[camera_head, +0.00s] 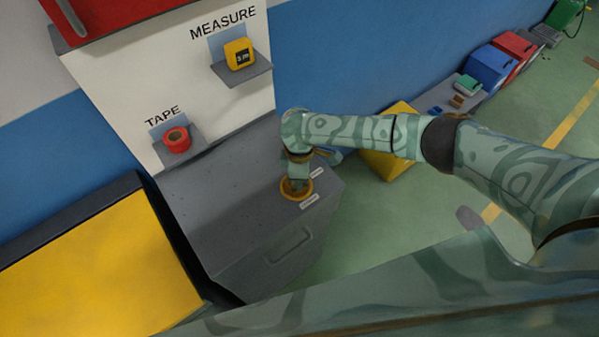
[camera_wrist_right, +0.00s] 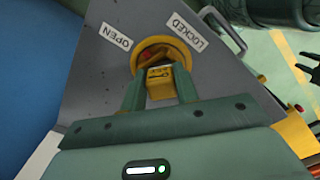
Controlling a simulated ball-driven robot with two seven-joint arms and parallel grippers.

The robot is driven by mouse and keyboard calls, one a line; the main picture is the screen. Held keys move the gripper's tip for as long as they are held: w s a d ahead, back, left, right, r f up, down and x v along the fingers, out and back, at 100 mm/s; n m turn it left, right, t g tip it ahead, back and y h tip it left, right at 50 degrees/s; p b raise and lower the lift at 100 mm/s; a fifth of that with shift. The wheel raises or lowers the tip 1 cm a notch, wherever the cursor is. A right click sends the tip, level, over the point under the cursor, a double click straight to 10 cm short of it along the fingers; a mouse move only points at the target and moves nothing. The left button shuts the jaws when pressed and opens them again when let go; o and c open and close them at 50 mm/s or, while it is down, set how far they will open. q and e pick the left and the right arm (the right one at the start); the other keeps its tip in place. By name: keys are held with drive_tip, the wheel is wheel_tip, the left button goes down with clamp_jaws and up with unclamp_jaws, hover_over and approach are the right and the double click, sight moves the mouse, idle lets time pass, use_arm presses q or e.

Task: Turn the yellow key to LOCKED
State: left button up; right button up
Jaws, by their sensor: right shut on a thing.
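The yellow key (camera_wrist_right: 160,83) is a small block with dark marks, held between the two green fingers of my right gripper (camera_wrist_right: 157,72) in the right wrist view. Behind it is a round yellow ring (camera_wrist_right: 181,47) on the grey surface, with an orange-red part inside. I cannot tell which label the key points at. In the head view my right gripper (camera_head: 297,183) reaches down to the ring (camera_head: 296,196), hiding the key. My left gripper is not seen.
The grey workbench (camera_head: 225,215) carries the lock near its right corner. A back panel has shelves with a red tape roll (camera_head: 177,140) and a yellow measure (camera_head: 239,54). A yellow-topped cabinet (camera_head: 90,265) stands left. Green floor (camera_head: 375,225) is open to the right.

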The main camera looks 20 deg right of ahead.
drive_tip(key=shift+s+r+m+p, duration=0.1)
drive_tip(key=shift+r+m+p, duration=0.05)
drive_tip(key=shift+m+p, duration=1.1)
drive_tip(key=shift+m, duration=0.05)
drive_tip(key=shift+a+m+p, duration=0.1)
drive_tip(key=shift+m+p, duration=0.6)
drive_tip(key=shift+p, duration=0.05)
drive_tip(key=shift+s+m+p, duration=0.1)
drive_tip(key=shift+m+p, duration=0.6)
drive_tip(key=shift+m, duration=0.2)
